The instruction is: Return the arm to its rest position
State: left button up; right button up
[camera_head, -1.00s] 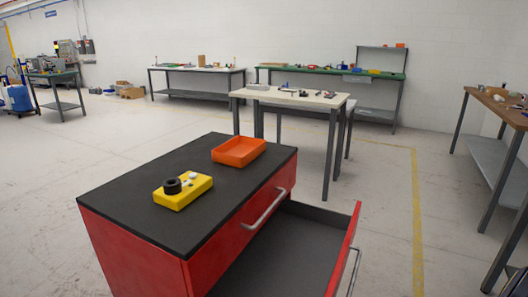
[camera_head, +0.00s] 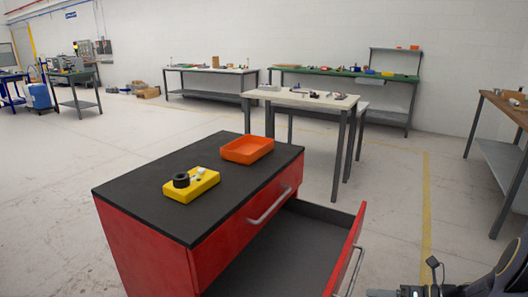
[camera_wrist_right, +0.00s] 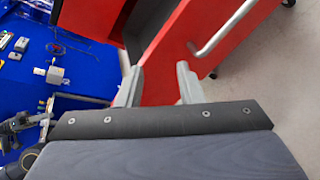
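My right arm (camera_head: 490,283) shows at the bottom right corner of the head view, right of the open drawer and apart from it. In the right wrist view my right gripper (camera_wrist_right: 158,80) has its two grey fingers spread, with nothing between them. Past the fingers are the red drawer front (camera_wrist_right: 165,60) and its pale handle (camera_wrist_right: 222,30). I see no contact with either. My left gripper is not in view.
The red cabinet (camera_head: 150,250) has its lower drawer (camera_head: 285,250) open. On its black top are a yellow block (camera_head: 205,187) with a black ring (camera_head: 181,180) and an orange tray (camera_head: 247,149). A pale-topped table (camera_head: 305,98) stands behind. Bare floor lies to the right.

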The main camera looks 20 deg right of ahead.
jog(key=s+a+r+n+g, duration=0.2)
jog(key=a+r+n, duration=0.1)
jog(key=a+n, duration=0.3)
jog(key=s+a+r+n+g+h, duration=0.1)
jog(key=a+r+n+g, duration=0.15)
jog(key=a+n, duration=0.4)
jog(key=s+a+r+n+g, duration=0.2)
jog(key=a+r+n, duration=0.1)
jog(key=a+n, duration=0.3)
jog(key=s+a+n+t+h, duration=0.2)
jog(key=s+a+n+h, duration=0.35)
jog(key=n, duration=1.15)
notch_tip(320, 180, up, 13)
jog(key=s+y+p, duration=0.1)
jog(key=s+p, duration=0.1)
jog(key=p, duration=1)
jog(key=shift+s+a+n+p, duration=0.2)
jog(key=shift+s+n+p, duration=0.1)
jog(key=shift+n, duration=0.05)
